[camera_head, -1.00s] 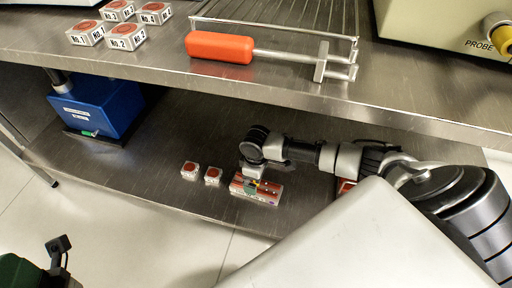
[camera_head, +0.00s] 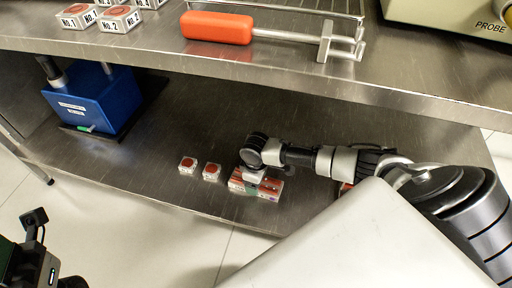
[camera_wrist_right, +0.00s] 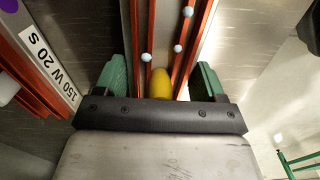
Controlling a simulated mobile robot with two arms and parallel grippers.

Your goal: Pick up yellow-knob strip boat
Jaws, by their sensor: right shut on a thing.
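The yellow-knob strip boat shows in the right wrist view as red rails (camera_wrist_right: 190,42) with small pale balls, and its yellow knob (camera_wrist_right: 160,84) sits between my green fingers. My right gripper (camera_wrist_right: 160,82) is shut on it. In the head view, my right gripper (camera_head: 250,174) reaches down over the red boats (camera_head: 268,188) on the lower shelf and hides part of them. I cannot tell whether the held boat is clear of the shelf. Part of my left wrist (camera_head: 35,255) shows at the lower left of the head view; its fingertips are not visible.
A neighbouring boat with a "150 W 20 S" label (camera_wrist_right: 48,60) lies left in the wrist view. Two small red-topped blocks (camera_head: 199,168) sit left of the boats. A blue box (camera_head: 92,100) stands farther left.

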